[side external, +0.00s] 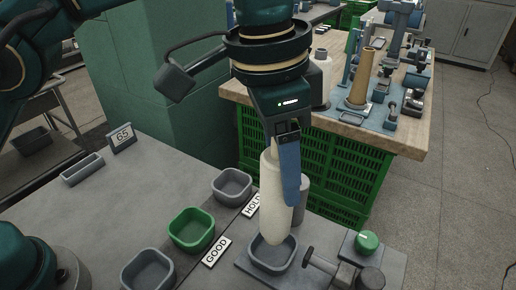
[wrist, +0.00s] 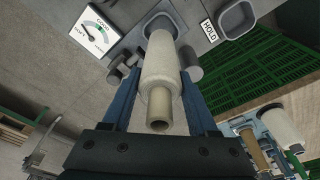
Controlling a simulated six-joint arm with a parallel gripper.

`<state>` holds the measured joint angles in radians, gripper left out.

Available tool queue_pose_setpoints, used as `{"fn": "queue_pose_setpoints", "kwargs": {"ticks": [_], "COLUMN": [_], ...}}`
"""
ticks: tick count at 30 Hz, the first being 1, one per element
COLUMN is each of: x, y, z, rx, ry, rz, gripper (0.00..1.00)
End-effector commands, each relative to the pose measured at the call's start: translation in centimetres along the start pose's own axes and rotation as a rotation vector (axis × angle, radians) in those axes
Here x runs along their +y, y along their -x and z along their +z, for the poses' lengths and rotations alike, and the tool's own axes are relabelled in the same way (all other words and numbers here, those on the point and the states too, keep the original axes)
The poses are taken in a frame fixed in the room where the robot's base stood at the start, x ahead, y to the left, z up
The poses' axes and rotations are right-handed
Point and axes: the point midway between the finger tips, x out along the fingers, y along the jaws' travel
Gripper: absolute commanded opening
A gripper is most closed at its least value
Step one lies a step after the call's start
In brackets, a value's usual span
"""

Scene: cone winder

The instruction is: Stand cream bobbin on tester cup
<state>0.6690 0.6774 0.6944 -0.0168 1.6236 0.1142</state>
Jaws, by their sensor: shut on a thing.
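The cream bobbin (side external: 271,200) hangs nearly upright, tilted slightly, in my gripper (side external: 285,178). A blue finger shows on its right side. In the wrist view my gripper (wrist: 160,95) has a finger on each side of the cream bobbin (wrist: 162,62), whose tan tube end faces the camera. The grey tester cup (side external: 272,262) is directly below the bobbin in the side view. The bobbin's lower end overlaps the cup's opening; I cannot tell whether it touches the floor of the cup. In the wrist view the bobbin covers much of the cup (wrist: 151,22).
A green knob (side external: 367,242) and a grey plunger (side external: 329,264) stand right of the cup. A dial gauge (wrist: 93,31) shows in the wrist view. A green tray (side external: 191,230) and grey HOLD tray (side external: 232,186) lie left. A wooden bench (side external: 400,128) with winder stands behind.

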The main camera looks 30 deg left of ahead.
Motion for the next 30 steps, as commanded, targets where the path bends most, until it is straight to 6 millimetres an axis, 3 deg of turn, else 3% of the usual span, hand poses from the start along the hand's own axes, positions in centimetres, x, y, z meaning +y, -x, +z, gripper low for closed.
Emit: {"fn": "queue_pose_setpoints", "kwargs": {"ticks": [16, 30], "x": [0.0, 0.0], "y": [-0.1, -1.7], "z": [0.0, 0.2], "rx": [0.000, -0.001], "ry": [0.000, 0.000], "rz": [0.000, 0.000], "gripper": [0.10, 0.10]}}
